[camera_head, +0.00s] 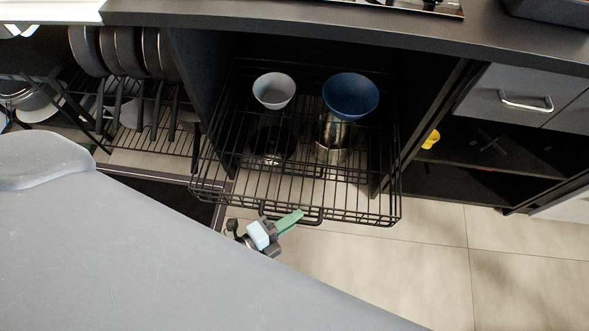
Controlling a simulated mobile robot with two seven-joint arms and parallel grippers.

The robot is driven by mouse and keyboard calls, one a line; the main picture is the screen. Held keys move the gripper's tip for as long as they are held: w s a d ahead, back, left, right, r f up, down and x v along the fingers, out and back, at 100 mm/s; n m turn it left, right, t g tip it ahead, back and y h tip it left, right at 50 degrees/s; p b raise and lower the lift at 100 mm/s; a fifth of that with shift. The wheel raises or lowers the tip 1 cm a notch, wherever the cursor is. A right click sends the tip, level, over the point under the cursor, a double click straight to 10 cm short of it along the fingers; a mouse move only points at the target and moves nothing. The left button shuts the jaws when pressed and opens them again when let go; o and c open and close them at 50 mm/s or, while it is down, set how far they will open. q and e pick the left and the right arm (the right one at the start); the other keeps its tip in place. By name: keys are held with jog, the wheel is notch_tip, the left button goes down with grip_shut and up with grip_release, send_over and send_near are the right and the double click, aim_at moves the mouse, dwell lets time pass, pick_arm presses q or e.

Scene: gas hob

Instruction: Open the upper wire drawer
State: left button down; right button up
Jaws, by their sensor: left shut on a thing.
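The upper wire drawer (370,207), a black wire basket, is pulled partly out of the dark cabinet under the worktop. A white bowl (274,90) and a blue bowl (350,96) stand in it. My left gripper (291,220), with green fingers, is at the front of the drawer, shut on its wire handle (316,219). The exact contact between the fingers and the handle is small in the view. My right gripper is not in view.
Metal pots (335,139) show through the wires below. A plate rack (140,114) is at the left. A grey drawer with a metal handle (526,104) is at the right. The tiled floor (400,265) in front is clear. My grey body covers the lower left.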

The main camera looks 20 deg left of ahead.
pick_arm(q)
jog(key=shift+s+d, duration=0.25)
jog(key=shift+s, duration=0.65)
jog(key=shift+s+d, duration=0.25)
jog(key=shift+s, duration=0.65)
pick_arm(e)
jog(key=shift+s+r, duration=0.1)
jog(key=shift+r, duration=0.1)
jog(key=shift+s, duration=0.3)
pick_arm(q)
jog(key=c, duration=1.5)
grip_release()
jog(key=shift+s, duration=0.1)
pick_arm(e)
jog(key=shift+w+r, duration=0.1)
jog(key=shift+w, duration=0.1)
pick_arm(q)
jog(key=p+v, duration=0.1)
jog(key=v, duration=0.6)
jog(key=shift+s+a+p, duration=0.15)
jog(key=shift+s+p, duration=0.1)
jog(key=shift+p, duration=0.05)
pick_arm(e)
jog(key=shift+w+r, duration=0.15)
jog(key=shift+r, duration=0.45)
